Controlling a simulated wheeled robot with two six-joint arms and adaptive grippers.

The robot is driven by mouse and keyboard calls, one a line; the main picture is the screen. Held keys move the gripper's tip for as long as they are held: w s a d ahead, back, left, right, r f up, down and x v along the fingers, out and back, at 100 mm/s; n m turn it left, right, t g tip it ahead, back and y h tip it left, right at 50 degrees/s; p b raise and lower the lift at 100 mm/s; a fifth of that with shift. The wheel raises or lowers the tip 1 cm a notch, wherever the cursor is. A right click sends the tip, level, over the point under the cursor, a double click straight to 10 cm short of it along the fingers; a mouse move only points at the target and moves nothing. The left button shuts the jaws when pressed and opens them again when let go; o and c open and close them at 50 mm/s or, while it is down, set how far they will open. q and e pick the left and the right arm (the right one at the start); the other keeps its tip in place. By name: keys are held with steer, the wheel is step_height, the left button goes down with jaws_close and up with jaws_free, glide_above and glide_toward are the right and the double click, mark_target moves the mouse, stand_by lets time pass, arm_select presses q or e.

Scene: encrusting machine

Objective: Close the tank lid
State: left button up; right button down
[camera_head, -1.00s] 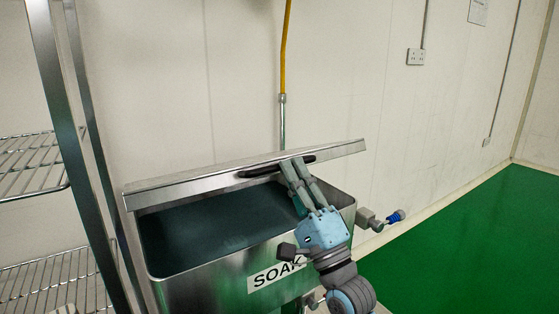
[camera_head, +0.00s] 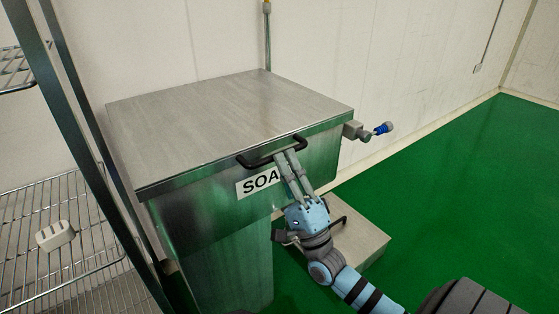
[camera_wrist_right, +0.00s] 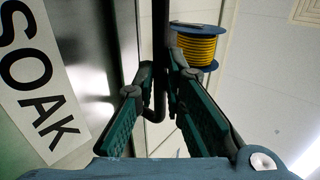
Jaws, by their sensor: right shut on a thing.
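The tank (camera_head: 215,222) is a steel box with a "SOAK" label on its front. Its flat steel lid (camera_head: 220,120) lies down over the tank's top, and no opening shows. A black bar handle (camera_head: 256,160) is on the lid's front edge. My right gripper (camera_head: 284,156) is at the right part of this handle, in front of the tank, and covers the end of the label. In the right wrist view, the gripper's fingers (camera_wrist_right: 158,98) are on either side of the dark handle bar and shut on it. My left gripper is not in view.
A wire shelf rack (camera_head: 60,240) stands at the left with a small pale object (camera_head: 55,236) on it. A valve with a blue end (camera_head: 383,128) sticks out at the tank's right. Green floor (camera_head: 460,200) is free at the right.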

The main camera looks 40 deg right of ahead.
steer(key=shift+w+f+g, duration=0.2)
steer(key=shift+f+g, duration=0.1)
steer(key=shift+f, duration=0.35)
steer(key=c, duration=1.9)
jaws_free()
steer(key=shift+w, duration=0.1)
steer(key=shift+w+d, duration=0.1)
steer(key=shift+f, duration=0.15)
steer(key=v, duration=1.1)
steer(key=shift+s+f, duration=0.15)
steer(key=shift+s, duration=0.2)
